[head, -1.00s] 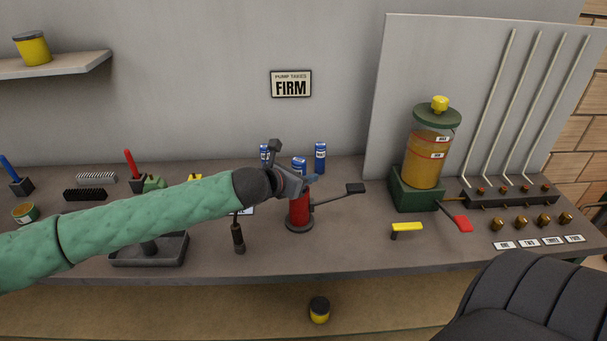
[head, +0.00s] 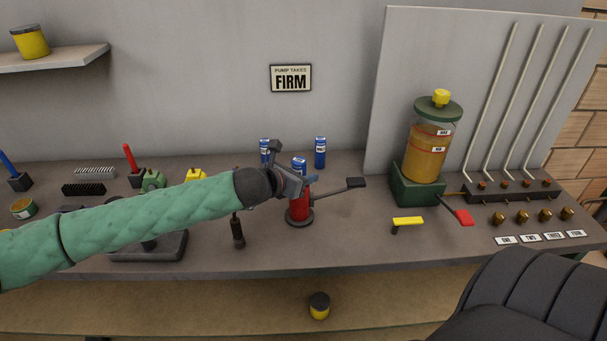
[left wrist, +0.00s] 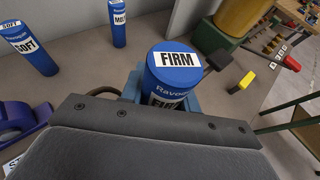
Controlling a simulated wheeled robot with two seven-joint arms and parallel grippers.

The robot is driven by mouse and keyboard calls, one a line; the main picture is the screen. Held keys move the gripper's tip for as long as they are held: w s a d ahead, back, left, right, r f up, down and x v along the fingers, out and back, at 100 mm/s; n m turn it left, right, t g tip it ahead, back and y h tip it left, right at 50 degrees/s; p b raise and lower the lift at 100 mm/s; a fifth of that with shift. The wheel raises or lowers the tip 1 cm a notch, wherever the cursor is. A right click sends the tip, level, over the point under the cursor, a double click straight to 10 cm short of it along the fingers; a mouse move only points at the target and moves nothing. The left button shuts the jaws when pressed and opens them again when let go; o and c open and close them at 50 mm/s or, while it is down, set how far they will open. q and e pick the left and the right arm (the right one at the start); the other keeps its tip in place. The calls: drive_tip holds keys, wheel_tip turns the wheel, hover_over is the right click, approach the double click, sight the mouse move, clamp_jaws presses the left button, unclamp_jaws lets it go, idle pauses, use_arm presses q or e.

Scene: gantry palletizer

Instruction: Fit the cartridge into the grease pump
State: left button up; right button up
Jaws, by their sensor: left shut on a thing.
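The blue cartridge (head: 300,165), labelled FIRM in the left wrist view (left wrist: 176,72), stands upright in my left gripper (head: 305,183), which is shut on it. It is directly over the red grease pump (head: 298,211), a round-based cylinder with a side lever ending in a black pad (head: 356,183). The gripper hides the join, so I cannot tell how far the cartridge is inside. A wall sign (head: 291,78) reads "PUMP TAKES FIRM". My right gripper is not in view.
Two other blue cartridges stand behind, one marked SOFT (left wrist: 38,58), one with a label starting MI (left wrist: 118,22). A yellow-handled piece (head: 407,221) and a green-based grease reservoir (head: 416,187) are to the right. A dark-handled tool (head: 238,233) lies left of the pump.

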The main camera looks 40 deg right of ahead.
use_arm(q)
drive_tip(key=shift+f, duration=0.2)
drive_tip(key=o, duration=1.1)
drive_tip(key=shift+o, duration=0.2)
drive_tip(key=b+v, duration=0.2)
drive_tip(key=v, duration=0.5)
drive_tip(key=shift+a+r+b, duration=0.15)
drive_tip(key=shift+a+b, duration=0.2)
drive_tip(key=shift+s, duration=0.1)
